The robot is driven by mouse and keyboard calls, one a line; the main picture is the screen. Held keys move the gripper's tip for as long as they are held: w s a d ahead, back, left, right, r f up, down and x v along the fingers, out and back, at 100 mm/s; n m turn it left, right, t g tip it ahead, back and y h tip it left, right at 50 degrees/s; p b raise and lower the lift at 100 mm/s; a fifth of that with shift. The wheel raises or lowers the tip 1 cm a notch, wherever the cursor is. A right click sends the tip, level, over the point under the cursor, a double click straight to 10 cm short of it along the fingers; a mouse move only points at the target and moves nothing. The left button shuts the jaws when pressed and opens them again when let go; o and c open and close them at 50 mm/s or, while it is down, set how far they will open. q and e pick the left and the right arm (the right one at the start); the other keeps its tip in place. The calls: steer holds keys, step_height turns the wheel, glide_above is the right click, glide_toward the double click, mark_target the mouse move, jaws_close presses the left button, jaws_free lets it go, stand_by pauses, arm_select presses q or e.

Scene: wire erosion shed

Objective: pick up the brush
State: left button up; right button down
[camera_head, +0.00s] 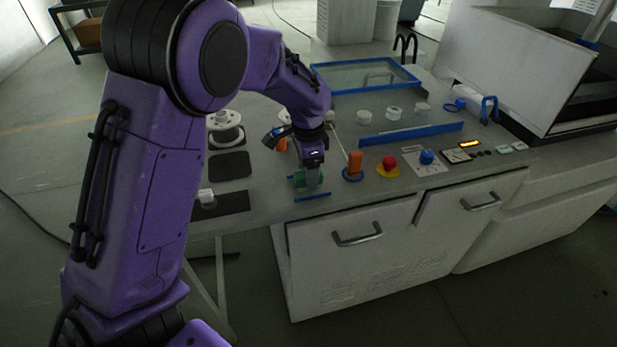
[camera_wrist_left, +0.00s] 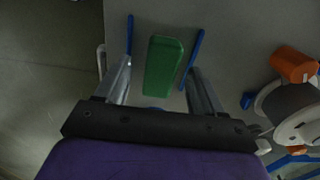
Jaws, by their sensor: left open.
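A green, block-shaped thing (camera_head: 299,180), seemingly the brush, lies near the front edge of the worktop. In the left wrist view the green brush (camera_wrist_left: 163,66) lies lengthwise between my fingers, with a gap on each side. No bristles can be made out. My left gripper (camera_head: 313,181) points down at it and is open, one finger to each side. In the wrist view the left gripper (camera_wrist_left: 162,72) holds nothing. Part of the brush is hidden by the gripper in the head view. My right gripper is not in view.
A blue strip (camera_head: 312,196) lies at the front edge beside the brush. An orange handle (camera_head: 355,163), a red button (camera_head: 389,162) and a blue knob (camera_head: 427,157) stand to the right. A spool (camera_wrist_left: 290,108) is close by on the right. Dark mats (camera_head: 230,165) lie left.

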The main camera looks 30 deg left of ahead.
arm_select(q)
steer(key=shift+f, duration=0.6)
steer(key=shift+w+f, duration=0.15)
steer(key=shift+f, duration=0.15)
steer(key=c, duration=1.1)
steer(key=shift+o, duration=0.2)
steer(key=shift+r, duration=0.15)
steer(key=shift+r, duration=0.25)
step_height(320, 180, up, 3)
steer(key=shift+f, duration=0.2)
steer(key=s+d+r+p, duration=0.6)
steer(key=s+r+p, duration=0.3)
steer(key=s, duration=0.3)
steer(key=shift+s+d+r+p, duration=0.2)
steer(key=shift+d+r+p, duration=0.15)
steer(key=shift+p, duration=0.3)
